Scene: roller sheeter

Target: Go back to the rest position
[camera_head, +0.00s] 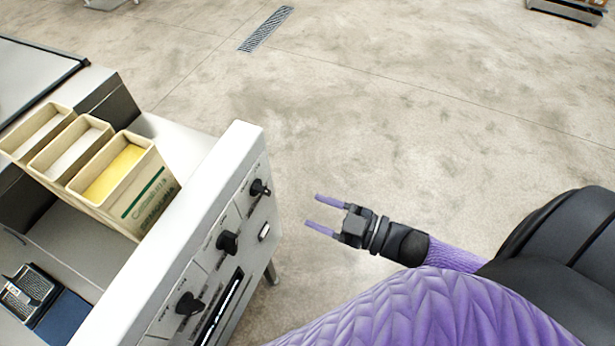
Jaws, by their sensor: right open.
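My right gripper (324,214) is in the middle of the camera_head view, at the end of my purple arm. Its two purple fingers are apart and empty, and point left toward the control panel of the roller sheeter (247,140). A gap of bare floor shows between the fingertips and the panel in the picture. My left gripper does not show.
The panel carries black knobs, one of them an upper knob (259,188). Beige bins (150,190) stand on the machine, the nearest with yellow contents. A dark blue box (62,318) sits lower left. Open concrete floor (430,120) with a drain grate (265,29) lies beyond.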

